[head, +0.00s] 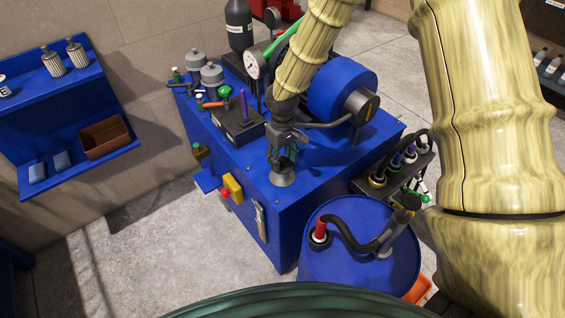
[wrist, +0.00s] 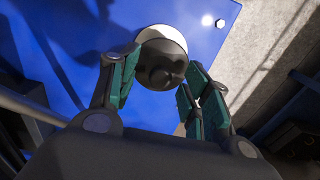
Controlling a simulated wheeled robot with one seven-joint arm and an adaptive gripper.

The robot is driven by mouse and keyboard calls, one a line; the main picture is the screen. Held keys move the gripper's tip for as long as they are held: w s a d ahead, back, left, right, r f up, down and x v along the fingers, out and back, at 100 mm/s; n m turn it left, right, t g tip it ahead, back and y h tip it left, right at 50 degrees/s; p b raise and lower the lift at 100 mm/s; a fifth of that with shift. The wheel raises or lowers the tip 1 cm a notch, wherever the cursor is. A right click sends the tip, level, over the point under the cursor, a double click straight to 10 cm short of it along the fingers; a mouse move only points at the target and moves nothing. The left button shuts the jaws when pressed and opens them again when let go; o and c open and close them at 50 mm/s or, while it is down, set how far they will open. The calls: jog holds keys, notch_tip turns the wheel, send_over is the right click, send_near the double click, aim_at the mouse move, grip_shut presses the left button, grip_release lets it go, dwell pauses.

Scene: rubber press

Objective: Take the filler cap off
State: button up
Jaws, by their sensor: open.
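The filler cap (head: 282,178) is a grey, round piece on the front corner of the blue power unit's top. In the wrist view the cap (wrist: 162,58) shows as a dark round knob on a paler round base, seen from above. My gripper (head: 288,160) points down right over it. In the wrist view my gripper (wrist: 164,68) is open, with one green-padded finger on each side of the cap. The left finger looks close to the cap's edge; I cannot tell whether either finger touches it. In the head view my gripper hides the cap's upper part.
The blue power unit (head: 240,175) carries a pressure gauge (head: 256,65), a blue motor (head: 343,87) and a dark valve block (head: 238,124) behind my gripper. A blue drum (head: 350,262) with a hose stands in front. A blue wall shelf (head: 75,160) is at the left, above free floor.

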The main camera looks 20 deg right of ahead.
jog(key=shift+f, duration=0.45)
jog(key=shift+c, duration=0.2)
grip_shut()
jog(key=shift+r, duration=0.1)
